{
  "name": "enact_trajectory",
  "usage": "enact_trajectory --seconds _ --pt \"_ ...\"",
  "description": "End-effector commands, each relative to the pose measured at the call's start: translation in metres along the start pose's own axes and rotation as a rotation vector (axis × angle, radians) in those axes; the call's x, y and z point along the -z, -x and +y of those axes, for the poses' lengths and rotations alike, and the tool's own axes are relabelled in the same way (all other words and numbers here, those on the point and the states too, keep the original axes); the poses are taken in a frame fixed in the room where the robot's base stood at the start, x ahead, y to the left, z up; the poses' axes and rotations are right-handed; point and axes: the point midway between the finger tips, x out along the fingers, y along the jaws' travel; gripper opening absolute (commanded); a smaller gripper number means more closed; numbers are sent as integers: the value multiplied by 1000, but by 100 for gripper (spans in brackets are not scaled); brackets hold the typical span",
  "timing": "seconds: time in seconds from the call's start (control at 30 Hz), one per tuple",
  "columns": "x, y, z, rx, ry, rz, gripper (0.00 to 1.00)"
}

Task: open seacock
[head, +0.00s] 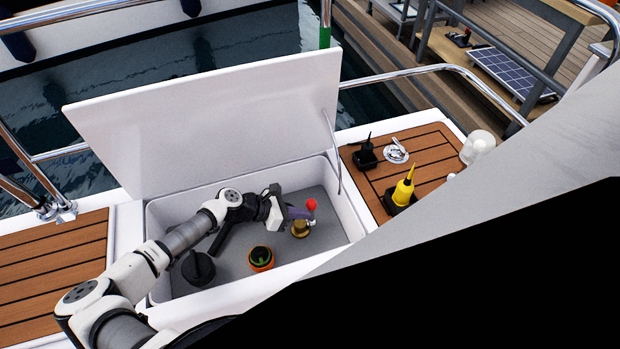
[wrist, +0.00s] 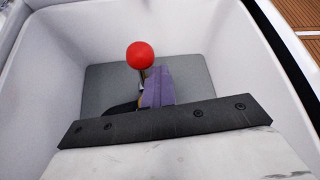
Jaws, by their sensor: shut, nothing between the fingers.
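The seacock (head: 300,229) is a brass fitting on the grey floor of the open white locker. Its lever ends in a red ball (head: 311,204), which also shows in the wrist view (wrist: 140,55). My gripper (head: 302,212) has purple fingers and is down inside the locker, right at the lever. In the wrist view the shut fingers (wrist: 158,84) are just right of the lever stem, below the ball. Nothing is held between them. Whether they touch the stem I cannot tell.
The locker lid (head: 215,120) stands raised behind the opening, with a stay at its right. An orange cup (head: 261,259) and a black round object (head: 198,268) are on the locker floor. A yellow-spouted container (head: 404,190) and a black container (head: 366,156) stand on the right teak deck.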

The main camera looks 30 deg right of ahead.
Motion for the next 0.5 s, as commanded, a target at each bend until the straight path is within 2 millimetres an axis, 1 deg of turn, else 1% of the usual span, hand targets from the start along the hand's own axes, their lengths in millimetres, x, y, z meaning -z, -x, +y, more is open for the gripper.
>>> enact_trajectory --seconds 0.03,0.2,0.4,0.5 --pt "-3 20 10 -33 -1 -7 0" --pt "-4 58 5 -19 -1 -9 0" --pt "-4 97 1 -7 -2 -8 0" --pt "-4 109 0 -1 -3 -7 0"
